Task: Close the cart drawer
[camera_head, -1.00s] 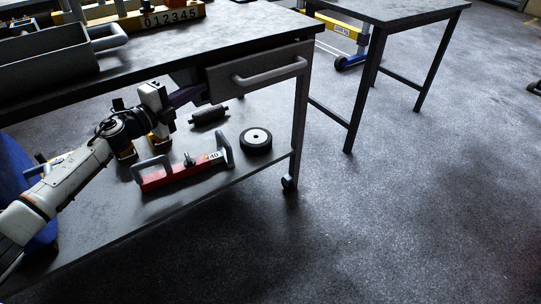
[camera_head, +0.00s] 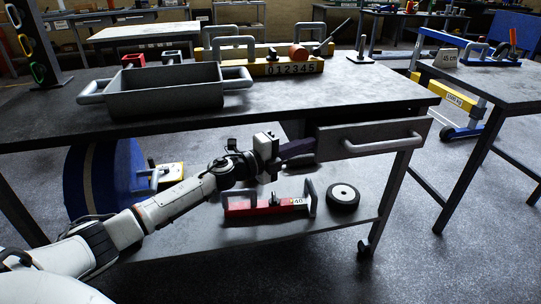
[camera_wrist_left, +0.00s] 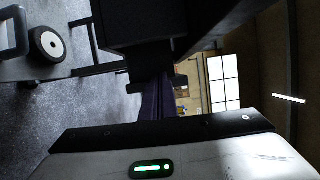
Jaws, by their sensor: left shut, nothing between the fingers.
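The grey cart drawer (camera_head: 350,136) sits under the right end of the cart's tabletop, with a pale bar handle (camera_head: 385,145) on its front. The front stands a little out from under the tabletop, so the drawer looks partly open; how far is hard to tell. My left gripper (camera_head: 300,148) is shut and empty, its dark purple fingers at the left end of the drawer front. Contact cannot be told. In the left wrist view the shut fingers (camera_wrist_left: 158,95) reach toward a dark box shape, likely the drawer. My right gripper is not in view.
A grey tray (camera_head: 165,98) stands on the tabletop (camera_head: 290,95). The lower shelf (camera_head: 245,237) holds a red block with a grey handle (camera_head: 250,205) and a black wheel (camera_head: 343,195). A second table (camera_head: 490,85) stands at the right. Floor in front of the drawer is clear.

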